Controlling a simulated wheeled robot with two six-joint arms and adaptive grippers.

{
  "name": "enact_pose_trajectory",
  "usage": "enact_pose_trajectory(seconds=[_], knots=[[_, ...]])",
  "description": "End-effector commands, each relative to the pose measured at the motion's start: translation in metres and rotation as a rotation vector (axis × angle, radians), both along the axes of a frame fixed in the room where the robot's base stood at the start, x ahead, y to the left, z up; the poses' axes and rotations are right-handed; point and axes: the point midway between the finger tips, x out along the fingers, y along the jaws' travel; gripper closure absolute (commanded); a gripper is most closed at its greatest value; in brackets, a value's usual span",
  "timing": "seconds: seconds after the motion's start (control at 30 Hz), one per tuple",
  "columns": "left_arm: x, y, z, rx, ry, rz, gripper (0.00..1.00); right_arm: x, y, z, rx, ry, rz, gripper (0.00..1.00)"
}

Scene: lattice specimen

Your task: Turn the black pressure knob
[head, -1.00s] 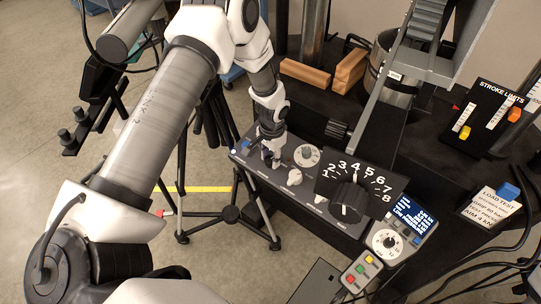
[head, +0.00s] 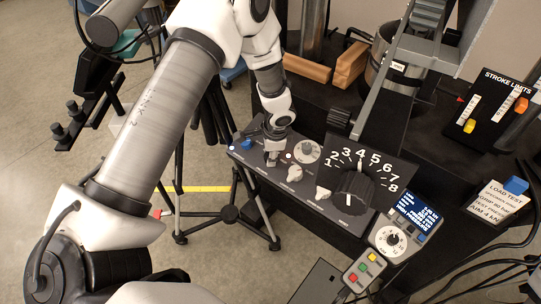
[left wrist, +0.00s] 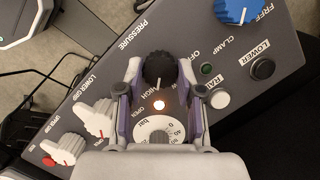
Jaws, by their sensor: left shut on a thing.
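The black pressure knob (left wrist: 158,68) sits on the grey panel beside the printed word PRESSURE. In the left wrist view its white pointer line faces down toward the word HIGH. My left gripper (left wrist: 159,73) is shut on this knob, one finger on each side of it. In the head view my left gripper (head: 272,160) reaches down onto the left part of the panel (head: 262,178) and hides the knob. A lit lamp (left wrist: 159,105) and a white bar gauge (left wrist: 160,132) show between the fingers. My right gripper is not in view.
Close by are a blue knob (left wrist: 242,10), a white button (left wrist: 220,99), a black button (left wrist: 262,68) and white knobs (left wrist: 94,118). A large black numbered dial (head: 355,190) stands to the right. A tripod (head: 230,213) stands on the floor at the left.

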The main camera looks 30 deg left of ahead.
Motion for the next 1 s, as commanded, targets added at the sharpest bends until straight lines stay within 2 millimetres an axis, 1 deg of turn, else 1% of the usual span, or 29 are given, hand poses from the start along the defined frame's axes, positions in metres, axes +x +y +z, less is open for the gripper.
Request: enact_pose_trajectory(seconds=[0.4, 0.43, 0.5, 0.83, 0.93, 1.0], knots=[[0.000, 0.000, 0.000, 0.002, 0.001, -0.009, 0.98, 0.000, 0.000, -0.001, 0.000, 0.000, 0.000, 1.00], [0.000, 0.000, 0.000, 0.002, 0.001, -0.009, 0.60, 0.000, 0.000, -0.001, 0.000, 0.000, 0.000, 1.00], [0.000, 0.000, 0.000, 0.002, 0.001, -0.009, 0.38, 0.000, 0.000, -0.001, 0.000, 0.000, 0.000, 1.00], [0.000, 0.000, 0.002, 0.002, 0.000, -0.008, 0.38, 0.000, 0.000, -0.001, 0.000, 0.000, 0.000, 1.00], [0.000, -0.002, 0.012, 0.003, -0.002, -0.008, 0.38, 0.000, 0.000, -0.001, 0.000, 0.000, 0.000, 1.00], [-0.001, -0.004, 0.026, 0.002, -0.003, -0.008, 0.38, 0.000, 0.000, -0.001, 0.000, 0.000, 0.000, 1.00]])
